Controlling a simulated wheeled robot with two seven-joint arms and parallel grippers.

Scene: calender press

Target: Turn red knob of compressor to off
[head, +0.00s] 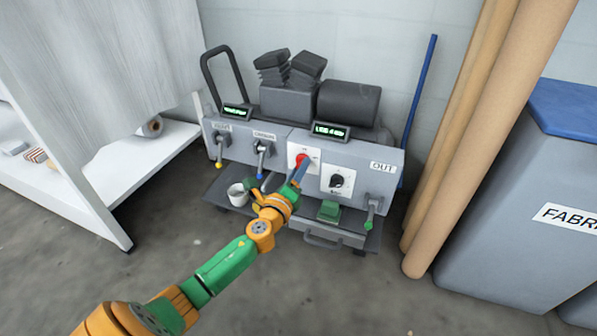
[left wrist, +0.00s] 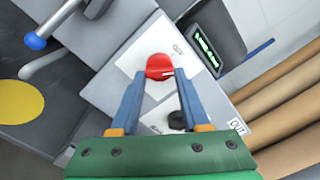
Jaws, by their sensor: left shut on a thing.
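The grey compressor (head: 375,160) stands on the floor at the back of the head view. Its red knob (head: 302,156) sits on a white plate on the front panel. In the left wrist view the round red knob (left wrist: 159,66) shows between my fingertips, with a pale pointer line toward the right of the picture. My left gripper (head: 301,169) reaches the panel from the front, its blue fingers shut on the red knob. The fingers partly cover the knob and its plate in the head view. My right gripper is in neither view.
A black knob (head: 337,181) sits right of the red one. Levers with yellow, blue and green tips (head: 262,148) line the panel. Tall brown rolls (head: 480,130) and a grey fabric bin (head: 510,200) stand right.

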